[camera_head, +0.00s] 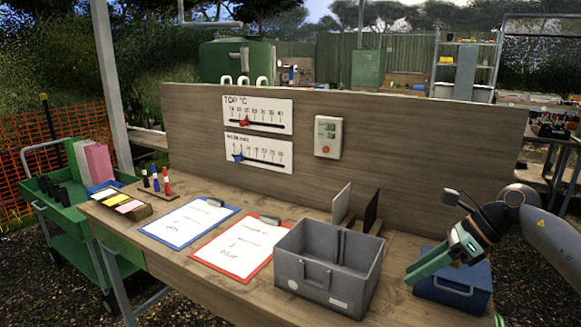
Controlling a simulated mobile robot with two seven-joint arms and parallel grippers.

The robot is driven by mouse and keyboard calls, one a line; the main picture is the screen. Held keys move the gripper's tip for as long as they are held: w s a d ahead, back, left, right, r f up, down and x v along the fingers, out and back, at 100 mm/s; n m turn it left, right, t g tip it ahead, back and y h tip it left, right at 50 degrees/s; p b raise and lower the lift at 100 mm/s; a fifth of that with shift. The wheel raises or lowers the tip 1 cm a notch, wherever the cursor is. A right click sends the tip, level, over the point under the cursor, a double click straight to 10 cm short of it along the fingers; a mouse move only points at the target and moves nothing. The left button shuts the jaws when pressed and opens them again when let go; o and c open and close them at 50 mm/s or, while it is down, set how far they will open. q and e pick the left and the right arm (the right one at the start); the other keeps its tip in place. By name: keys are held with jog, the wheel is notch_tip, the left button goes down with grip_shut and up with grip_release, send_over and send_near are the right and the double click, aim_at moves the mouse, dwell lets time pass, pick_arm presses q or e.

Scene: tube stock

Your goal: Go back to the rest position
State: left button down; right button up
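My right gripper (421,271) comes in from the right with green fingers pointing left and down. It hangs in front of and above the dark blue box (468,293), to the right of the grey bin (316,285). I see nothing held in it, but its fingers overlap in this view and the gap cannot be judged. My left gripper and arm are not in view.
The wooden bench (172,262) holds a blue clipboard (187,226), a red clipboard (238,247), several markers in a stand (158,190) and a notes tray (122,203). A back panel (400,160) carries two slider gauges and a thermometer. A green cart (55,215) stands left.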

jog(key=s+a+f+m+t+y+p, duration=0.1)
jog(key=s+a+f+m+t+y, duration=0.15)
jog(key=a+m, duration=0.3)
jog(key=s+a+f+m+t+y, duration=0.1)
jog(key=a+m+t+y, duration=0.1)
jog(key=a+m+y, duration=0.4)
jog(key=s+a+f+m+t+y+p, duration=0.1)
jog(key=a+f+m+t, duration=0.2)
jog(key=a, duration=0.4)
jog(key=s+d+f+m+t+h+p, duration=0.1)
jog(key=s+d+f+m+t+h, duration=0.2)
jog(key=f+m+h, duration=0.6)
jog(key=s+d+f+m+t+h, duration=0.3)
jog(key=s+f+m, duration=0.1)
jog(key=m, duration=1)
jog(key=s+d+f+m+g+h, duration=0.3)
jog(key=s+f+m+g, duration=0.3)
jog(key=s+f, duration=0.6)
jog(key=s+m, duration=0.2)
jog(key=s, duration=0.1)
jog(key=shift+s+d+p, duration=0.2)
jog(key=shift+s+p, duration=0.1)
jog(key=shift+p, duration=0.1)
jog(key=shift+m, duration=0.25)
